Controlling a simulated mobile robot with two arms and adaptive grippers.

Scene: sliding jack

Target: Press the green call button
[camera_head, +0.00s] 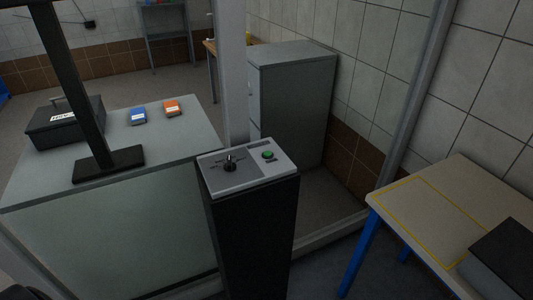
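The green call button (268,155) is a small round green cap on the right side of a light grey control panel (248,187). The panel tops a dark, upright pedestal (252,235) near the middle of the view. A black knob or selector (229,164) sits on the panel to the left of the button. Small labels by the controls are too small to read. Nothing covers the button. Neither of my grippers can be made out in this view.
A grey counter (60,195) left of the pedestal bears a black case, blue and orange boxes, and a black post. A grey cabinet (300,95) stands behind. A blue-legged table (425,205) with a dark box (505,255) is at right. Frame posts rise nearby.

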